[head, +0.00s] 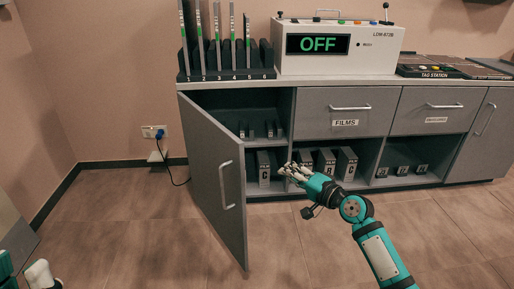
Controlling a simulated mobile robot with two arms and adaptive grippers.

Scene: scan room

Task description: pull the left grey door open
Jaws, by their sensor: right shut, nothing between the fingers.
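The left grey door (214,158) of the cabinet stands swung open toward me, its silver bar handle (227,186) on the face turned to the left. The shelves behind it show. My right gripper (287,170) is shut and empty in front of the opening, to the right of the door and apart from it. My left gripper (40,274) shows only in part at the lower left corner, far from the door; its fingers cannot be made out.
The open cabinet holds several grey binders (347,163) and small boxes. Drawers (346,110) above are shut. A white device reading OFF (338,48) and a dark rack (227,72) stand on top. A black cable (166,160) hangs from a wall socket. The floor in front is clear.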

